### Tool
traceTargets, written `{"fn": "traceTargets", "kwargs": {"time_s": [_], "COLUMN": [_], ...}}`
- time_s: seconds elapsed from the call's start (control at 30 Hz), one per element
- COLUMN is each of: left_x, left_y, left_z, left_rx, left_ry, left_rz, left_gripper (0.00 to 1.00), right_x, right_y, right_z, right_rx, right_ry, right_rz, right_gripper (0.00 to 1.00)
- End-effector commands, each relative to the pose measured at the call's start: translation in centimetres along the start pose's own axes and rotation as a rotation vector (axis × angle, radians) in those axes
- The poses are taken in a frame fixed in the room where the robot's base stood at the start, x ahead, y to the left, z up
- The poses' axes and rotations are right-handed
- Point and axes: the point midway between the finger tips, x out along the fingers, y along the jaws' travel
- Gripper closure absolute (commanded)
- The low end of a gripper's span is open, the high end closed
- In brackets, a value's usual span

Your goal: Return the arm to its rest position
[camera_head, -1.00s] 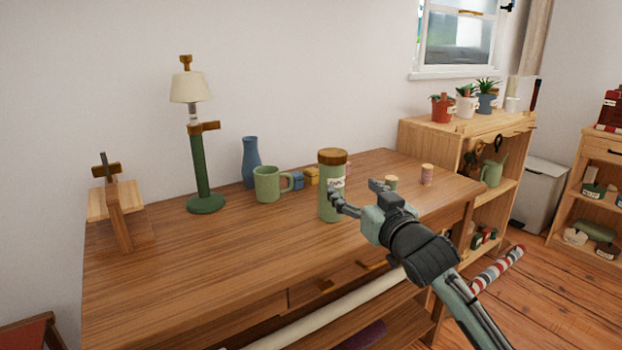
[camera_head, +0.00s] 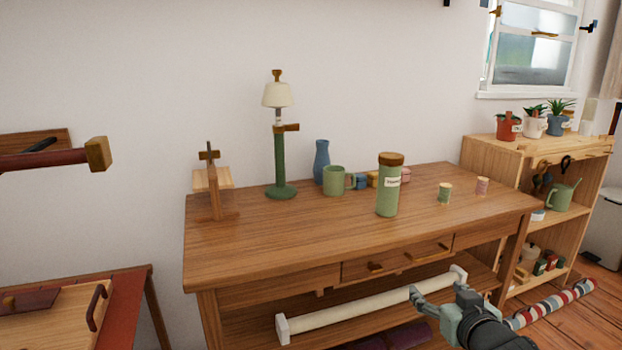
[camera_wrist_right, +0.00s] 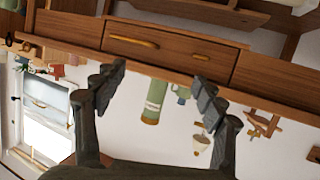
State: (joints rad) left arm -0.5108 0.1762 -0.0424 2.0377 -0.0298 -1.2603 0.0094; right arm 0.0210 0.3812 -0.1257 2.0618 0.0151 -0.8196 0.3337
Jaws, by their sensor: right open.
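My right gripper (camera_head: 432,299) is low at the bottom right of the head view, in front of the wooden desk (camera_head: 260,237) and below its top. Its jaws are open with nothing between them. In the right wrist view the two dark fingers (camera_wrist_right: 160,92) stand wide apart, and the picture is upside down. A green canister with a brown lid (camera_head: 387,190) stands upright on the desk, apart from the gripper. It also shows in the wrist view (camera_wrist_right: 154,98). My left gripper does not show.
On the desk stand a green lamp (camera_head: 280,160), a green mug (camera_head: 334,181), a blue vase (camera_head: 321,163) and two small jars. A white roll (camera_head: 370,307) lies below the drawers. A shelf with plants (camera_head: 500,160) stands at right. A red-edged table (camera_head: 120,305) is at left.

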Motion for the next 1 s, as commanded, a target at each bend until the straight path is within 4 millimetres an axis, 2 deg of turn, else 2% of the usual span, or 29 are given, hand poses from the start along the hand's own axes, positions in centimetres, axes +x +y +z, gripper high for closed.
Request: {"fn": "traceTargets", "kwargs": {"time_s": [0.03, 0.17, 0.2, 0.3, 0.4, 0.5, 0.6, 0.7, 1.0], "left_x": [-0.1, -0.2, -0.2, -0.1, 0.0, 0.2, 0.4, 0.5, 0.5], "left_y": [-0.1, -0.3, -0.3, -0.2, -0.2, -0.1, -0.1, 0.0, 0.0], "left_z": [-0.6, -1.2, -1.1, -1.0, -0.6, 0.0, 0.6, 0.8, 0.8], "left_rx": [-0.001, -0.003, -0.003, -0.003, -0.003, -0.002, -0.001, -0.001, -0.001], "left_ry": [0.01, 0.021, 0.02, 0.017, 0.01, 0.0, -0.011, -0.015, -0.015], "left_rz": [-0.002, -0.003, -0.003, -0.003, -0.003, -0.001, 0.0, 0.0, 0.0], "left_gripper": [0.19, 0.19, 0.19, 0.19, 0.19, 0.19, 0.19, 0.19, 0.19], "right_x": [-0.5, -2.7, -3.8, -7.1, -10.9, -14.4, -17.0, -18.5, -18.8], "right_y": [0.0, 0.1, 0.1, 0.0, -0.1, -0.3, -0.5, -0.5, -0.6], "right_z": [3.9, 13.4, 16.4, 23.3, 29.2, 33.6, 36.3, 37.7, 38.0], "right_rx": [-0.007, -0.041, -0.052, -0.079, -0.105, -0.125, -0.139, -0.147, -0.149], "right_ry": [-0.083, -0.299, -0.368, -0.54, -0.696, -0.823, -0.908, -0.954, -0.965], "right_rz": [0.01, 0.035, 0.04, 0.043, 0.04, 0.031, 0.023, 0.017, 0.016], "right_gripper": [0.29, 0.29, 0.29, 0.29, 0.29, 0.29, 0.29, 0.29, 0.29]}}
